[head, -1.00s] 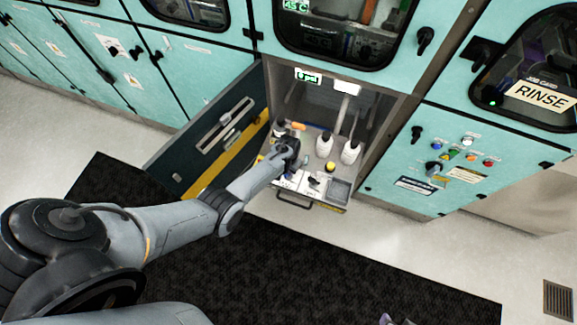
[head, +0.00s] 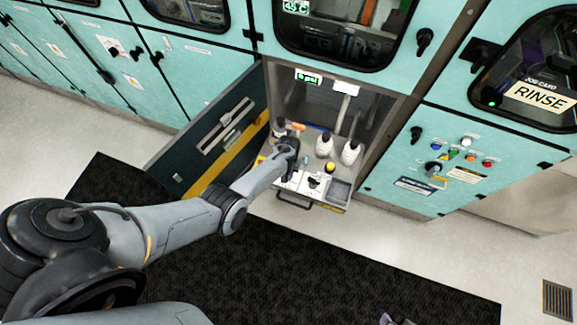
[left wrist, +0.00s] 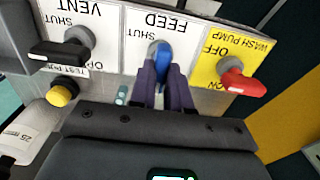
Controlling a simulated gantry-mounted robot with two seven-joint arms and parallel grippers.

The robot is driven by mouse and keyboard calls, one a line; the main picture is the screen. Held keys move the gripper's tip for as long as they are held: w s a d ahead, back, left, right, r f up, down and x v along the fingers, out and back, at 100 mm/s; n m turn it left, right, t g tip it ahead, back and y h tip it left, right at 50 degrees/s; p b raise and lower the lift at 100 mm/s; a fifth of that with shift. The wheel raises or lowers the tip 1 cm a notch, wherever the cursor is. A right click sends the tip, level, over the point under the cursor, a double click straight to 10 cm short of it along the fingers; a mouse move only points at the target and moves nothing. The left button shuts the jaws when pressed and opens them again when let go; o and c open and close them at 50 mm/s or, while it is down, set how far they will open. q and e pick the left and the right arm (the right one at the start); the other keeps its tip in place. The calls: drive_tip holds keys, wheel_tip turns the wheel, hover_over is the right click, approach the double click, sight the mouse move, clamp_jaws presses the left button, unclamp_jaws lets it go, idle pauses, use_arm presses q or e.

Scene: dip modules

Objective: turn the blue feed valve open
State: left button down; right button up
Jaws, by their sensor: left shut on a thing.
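The blue feed valve handle (left wrist: 164,58) is in the left wrist view, on a white plate (left wrist: 188,28) that reads FEED and SHUT upside down. The handle runs roughly up and down in that picture. My left gripper (left wrist: 163,82) is shut on it, one purple finger on each side. The gripper hides the plate's lower part. In the head view my left gripper (head: 287,152) is at the left of the pulled-out drawer, and the valve is too small to make out. Purple tips (head: 396,321) at the bottom edge appear to be my right gripper, mostly cut off.
A black VENT handle (left wrist: 60,52) and a red WASH PUMP handle (left wrist: 243,84) flank the blue one closely. A yellow knob (left wrist: 62,93) is below VENT. White bottles (head: 350,152) stand behind in the drawer. An open cabinet door (head: 215,130) is at the left.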

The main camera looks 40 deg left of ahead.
use_arm(q)
drive_tip(key=c, duration=1.1)
unclamp_jaws()
drive_tip(key=shift+r+p, duration=0.35)
drive_tip(key=shift+r, duration=0.2)
drive_tip(key=shift+r+p, duration=1.6)
drive_tip(key=shift+r, duration=3.25)
drive_tip(key=shift+s, duration=0.1)
